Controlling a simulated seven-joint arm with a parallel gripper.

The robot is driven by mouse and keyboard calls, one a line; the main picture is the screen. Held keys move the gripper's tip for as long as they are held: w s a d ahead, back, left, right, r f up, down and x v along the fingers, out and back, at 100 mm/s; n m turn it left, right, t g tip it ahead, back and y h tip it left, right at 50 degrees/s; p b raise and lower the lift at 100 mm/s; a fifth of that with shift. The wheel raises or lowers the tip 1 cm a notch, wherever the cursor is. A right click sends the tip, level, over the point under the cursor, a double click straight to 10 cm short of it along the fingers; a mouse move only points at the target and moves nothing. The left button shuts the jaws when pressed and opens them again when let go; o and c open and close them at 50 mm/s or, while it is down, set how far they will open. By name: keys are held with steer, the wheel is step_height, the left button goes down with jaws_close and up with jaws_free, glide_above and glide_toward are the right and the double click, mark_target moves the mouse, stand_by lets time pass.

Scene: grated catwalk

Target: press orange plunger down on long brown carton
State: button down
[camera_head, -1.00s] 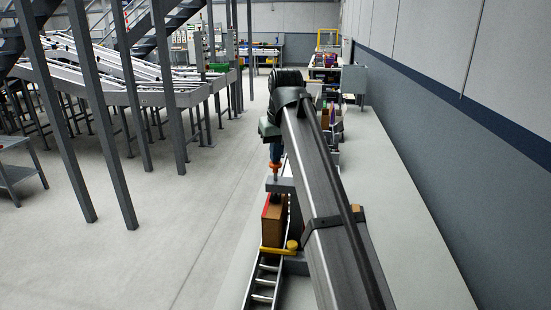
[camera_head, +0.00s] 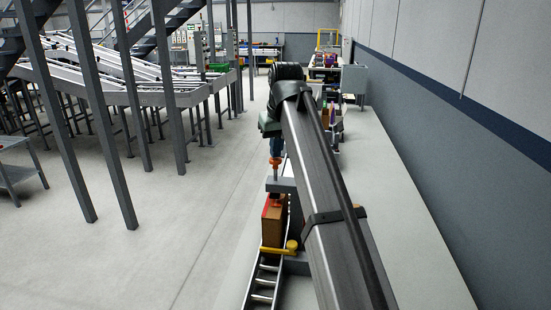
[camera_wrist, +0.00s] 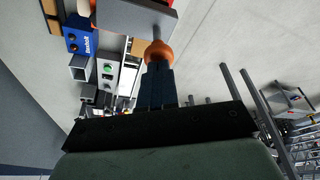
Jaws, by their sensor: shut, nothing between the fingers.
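The orange plunger (camera_head: 275,161) is a rounded knob on a thin rod above a grey bracket (camera_head: 281,185). My gripper (camera_head: 276,152) is shut and points down just above the knob. In the wrist view, the blue fingertips (camera_wrist: 157,66) meet or nearly meet the plunger (camera_wrist: 158,51); I cannot tell whether they touch. A dark piece shows between bracket and carton top. My arm hides the bracket's right side.
A yellow-ended lever (camera_head: 290,246) sits in front of the carton, beside a ladder-like roller track (camera_head: 264,284). A blue box (camera_wrist: 78,38) shows in the wrist view. Several shelves stand behind along the aisle. Open floor (camera_head: 200,220) lies left.

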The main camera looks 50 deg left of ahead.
step_height(320, 180, up, 8)
steer(key=shift+f, duration=0.2)
stand_by(0.8)
stand_by(0.4)
